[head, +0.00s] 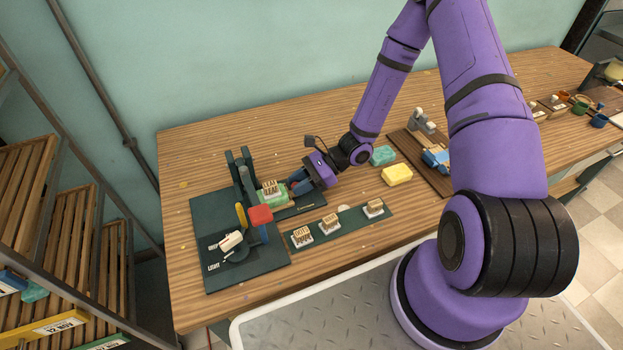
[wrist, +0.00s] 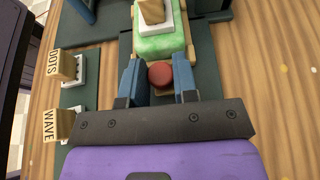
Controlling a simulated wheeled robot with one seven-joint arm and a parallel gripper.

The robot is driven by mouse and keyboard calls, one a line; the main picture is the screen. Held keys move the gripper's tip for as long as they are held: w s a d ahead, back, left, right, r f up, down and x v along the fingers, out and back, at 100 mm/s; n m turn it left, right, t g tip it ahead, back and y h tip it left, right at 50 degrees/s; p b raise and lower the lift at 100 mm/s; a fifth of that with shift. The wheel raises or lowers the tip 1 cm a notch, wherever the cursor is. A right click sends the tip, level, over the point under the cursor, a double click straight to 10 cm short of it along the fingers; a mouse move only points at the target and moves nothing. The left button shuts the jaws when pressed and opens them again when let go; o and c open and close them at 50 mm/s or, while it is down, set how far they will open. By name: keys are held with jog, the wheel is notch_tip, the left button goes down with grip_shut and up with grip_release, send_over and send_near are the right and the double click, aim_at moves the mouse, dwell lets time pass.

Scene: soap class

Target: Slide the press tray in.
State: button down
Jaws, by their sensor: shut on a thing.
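The press (head: 242,172) stands on a dark green board at the left of the table. A green soap bar (head: 272,198) lies on the press tray by the press, with a stamp (head: 269,187) reading LEAF on top. The wrist view also shows the soap (wrist: 160,44) and the stamp (wrist: 154,27) straight ahead of my gripper. My gripper (wrist: 160,82) has its two blue fingers on either side of the tray's red knob (wrist: 160,74) and is shut on it. In the head view my gripper (head: 293,188) is right of the soap. Most of the tray is hidden.
A dark rack (head: 290,244) with three stamps lies in front of my gripper; DOTS (wrist: 62,66) and WAVE (wrist: 58,125) show in the wrist view. A red-topped blue post (head: 260,215) stands close by. Yellow (head: 397,175) and teal (head: 383,155) soaps lie to the right.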

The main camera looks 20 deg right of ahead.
aim_at(279, 189)
jog(key=a, duration=0.5)
jog(key=shift+a, duration=0.4)
jog(key=c, duration=0.9)
grip_release()
jog(key=shift+a, duration=0.15)
jog(key=shift+c, duration=0.2)
jog(key=v, duration=1.1)
jog(key=shift+f, duration=0.1)
